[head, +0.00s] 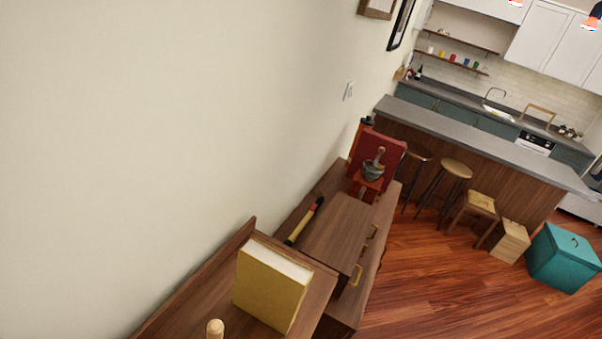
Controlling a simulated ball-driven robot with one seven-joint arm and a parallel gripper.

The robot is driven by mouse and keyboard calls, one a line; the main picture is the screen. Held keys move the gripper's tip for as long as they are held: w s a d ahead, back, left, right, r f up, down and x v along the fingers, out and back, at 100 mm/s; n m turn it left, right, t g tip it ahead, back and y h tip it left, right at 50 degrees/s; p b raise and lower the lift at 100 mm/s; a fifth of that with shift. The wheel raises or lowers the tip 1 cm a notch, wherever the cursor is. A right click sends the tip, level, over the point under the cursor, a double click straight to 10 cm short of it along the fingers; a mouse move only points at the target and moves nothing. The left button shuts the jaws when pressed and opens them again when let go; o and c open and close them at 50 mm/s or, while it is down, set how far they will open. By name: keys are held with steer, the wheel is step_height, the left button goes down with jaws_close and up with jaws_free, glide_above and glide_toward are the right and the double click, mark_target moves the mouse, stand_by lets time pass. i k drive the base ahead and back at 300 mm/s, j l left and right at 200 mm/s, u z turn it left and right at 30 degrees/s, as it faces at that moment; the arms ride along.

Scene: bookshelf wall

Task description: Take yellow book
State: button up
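The yellow book (271,286) stands upright on a brown wooden shelf top in the lower middle of the head view. Its yellow cover faces me and its white page edges show on top. It looks tilted because the view is rolled. Nothing touches its front or top. My gripper is not in view.
A low wooden cabinet (335,238) with drawer handles runs along the wall beyond the book. It bears a yellow-and-black rod-like object (304,222), a grey mortar (373,170) and a red panel (384,148). A light wooden knob (215,329) is nearest me. Open floor (440,270) lies right.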

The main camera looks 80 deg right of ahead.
mark_target(271, 286)
steer(key=k+z, duration=0.1)
steer(key=z, duration=0.35)
steer(key=l+z, duration=0.15)
steer(key=z, duration=0.25)
steer(key=k+l+z, duration=0.1)
steer(key=z, duration=0.35)
steer(key=i+l+u, duration=0.15)
steer(key=i+l, duration=0.15)
steer(key=i+l+u, duration=0.15)
steer(key=i+l, duration=0.15)
steer(key=l, duration=0.15)
steer(key=i+l+u, duration=0.2)
steer(key=l, duration=0.25)
